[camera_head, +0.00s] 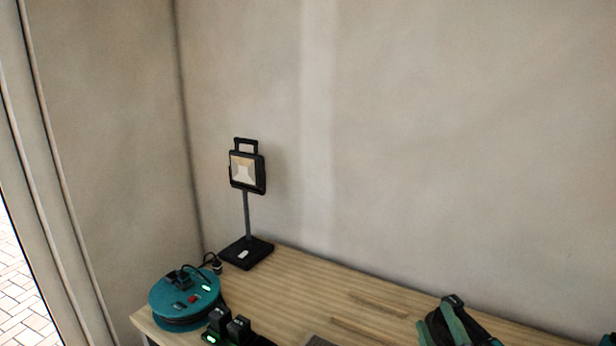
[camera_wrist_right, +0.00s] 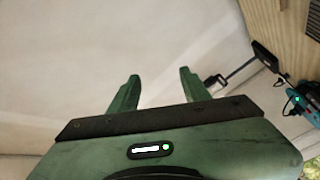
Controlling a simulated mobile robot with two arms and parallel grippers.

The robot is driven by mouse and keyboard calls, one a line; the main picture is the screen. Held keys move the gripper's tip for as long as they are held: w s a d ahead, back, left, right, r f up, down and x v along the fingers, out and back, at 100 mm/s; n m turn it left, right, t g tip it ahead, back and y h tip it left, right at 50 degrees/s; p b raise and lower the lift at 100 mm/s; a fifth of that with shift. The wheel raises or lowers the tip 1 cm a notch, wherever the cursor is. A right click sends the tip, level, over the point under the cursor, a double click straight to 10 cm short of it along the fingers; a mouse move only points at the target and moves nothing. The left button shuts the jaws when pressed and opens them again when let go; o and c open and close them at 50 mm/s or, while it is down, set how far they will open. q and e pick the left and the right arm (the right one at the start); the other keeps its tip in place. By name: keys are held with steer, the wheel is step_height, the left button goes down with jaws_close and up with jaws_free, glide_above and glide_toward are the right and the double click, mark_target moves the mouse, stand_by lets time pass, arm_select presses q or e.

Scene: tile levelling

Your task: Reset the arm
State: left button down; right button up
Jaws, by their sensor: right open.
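My right gripper (camera_head: 440,321) shows at the bottom right of the head view, in front of the wooden bench top, with green fingers and a black body. In the right wrist view its two green fingers (camera_wrist_right: 160,75) stand apart with nothing between them. Behind the fingers there is mostly bare pale wall. The rest of the right arm is cut off by the lower edge of the head view.
A wooden bench (camera_head: 290,290) runs along the pale wall (camera_head: 450,130). A black work lamp (camera_head: 247,172) on a stand is at its back left.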

steer(key=s+d+f+m+g+h, duration=0.2)
steer(key=s+f+m+g, duration=0.55)
steer(key=s+f, duration=0.55)
steer(key=s+a+f+m+g+y, duration=0.1)
steer(key=s+a+f+g, duration=0.3)
steer(key=s, duration=0.3)
steer(key=s+a+f+g+y, duration=0.1)
steer(key=s+f+g+y, duration=0.1)
steer(key=s+f+g, duration=0.35)
step_height(320, 180, down, 31)
steer(key=s+b, duration=0.3)
steer(key=b, duration=0.2)
steer(key=s+d+f+b, duration=0.1)
steer(key=s+f+b, duration=0.1)
steer(key=s+f, duration=0.6)
steer(key=s+d+f+g+b, duration=0.1)
steer(key=s+f+b, duration=0.2)
steer(key=s+f, duration=0.6)
step_height(320, 180, down, 5)
steer(key=shift+d+f+h, duration=0.1)
steer(key=shift+d+h, duration=0.2)
steer(key=shift+d, duration=0.1)
